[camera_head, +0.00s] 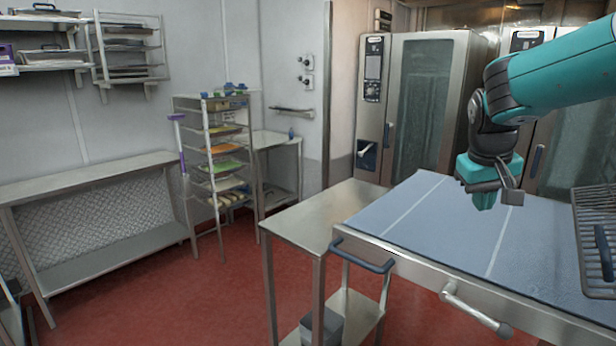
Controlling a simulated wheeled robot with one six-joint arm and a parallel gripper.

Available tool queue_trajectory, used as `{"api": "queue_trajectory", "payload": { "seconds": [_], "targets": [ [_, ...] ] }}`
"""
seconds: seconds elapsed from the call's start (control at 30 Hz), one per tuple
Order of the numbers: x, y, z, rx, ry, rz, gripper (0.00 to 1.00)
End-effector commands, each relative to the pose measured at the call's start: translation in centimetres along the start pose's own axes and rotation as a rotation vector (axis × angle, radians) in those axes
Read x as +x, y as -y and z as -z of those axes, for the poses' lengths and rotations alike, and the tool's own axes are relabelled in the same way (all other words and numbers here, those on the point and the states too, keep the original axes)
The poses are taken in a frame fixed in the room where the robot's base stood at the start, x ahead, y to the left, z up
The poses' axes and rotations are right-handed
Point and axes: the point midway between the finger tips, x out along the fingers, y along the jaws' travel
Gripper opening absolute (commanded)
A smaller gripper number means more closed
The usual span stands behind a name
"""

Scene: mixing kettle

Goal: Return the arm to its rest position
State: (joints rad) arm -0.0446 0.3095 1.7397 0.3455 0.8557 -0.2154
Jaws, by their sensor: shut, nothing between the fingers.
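My arm reaches in from the right edge, with a teal link and dark wrist joints. My gripper (488,203) hangs at its end, above the blue-grey top of the large worktop (440,235). The fingers point down and are shut, with nothing held. The gripper appears apart from the surface, but its exact height is hard to tell.
A wire rack (597,240) lies at the worktop's right. A steel side table (315,215) adjoins the left. Tall ovens (420,105) stand behind. A tray trolley (222,150) and a long steel bench (95,180) stand at left. Red floor between is clear.

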Motion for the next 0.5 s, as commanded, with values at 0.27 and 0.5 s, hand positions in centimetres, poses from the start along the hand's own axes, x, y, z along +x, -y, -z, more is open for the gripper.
{"api": "queue_trajectory", "payload": {
  "seconds": [0.27, 0.5],
  "targets": [
    [-5.0, 13.0, -17.2, -0.397, -0.013, 0.384, 0.0],
    [-6.8, 17.1, -28.0, -0.561, 0.024, 0.588, 0.0]
  ]
}}
